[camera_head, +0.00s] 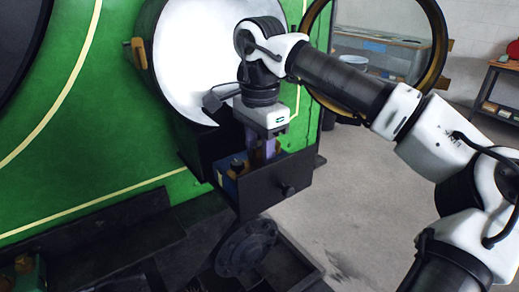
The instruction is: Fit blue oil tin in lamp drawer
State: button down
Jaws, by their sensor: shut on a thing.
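The blue oil tin (228,183) shows as a blue face with a brownish top and a dark cap, at the left of the black lamp drawer (275,193). The drawer front hides the tin's lower part. I cannot tell whether the tin rests on the drawer floor.
The white lamp face (190,55) stands close behind my gripper. The green tram body (90,130) fills the left. A brass-coloured ring (440,50) rises behind my arm. Dark metalwork (245,248) lies below the drawer. Grey floor (370,210) is open at right.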

dwell(0.4)
jog(key=c, duration=0.8)
grip_release()
jog(key=shift+r+p, duration=1.1)
jog(key=shift+r, duration=5.8)
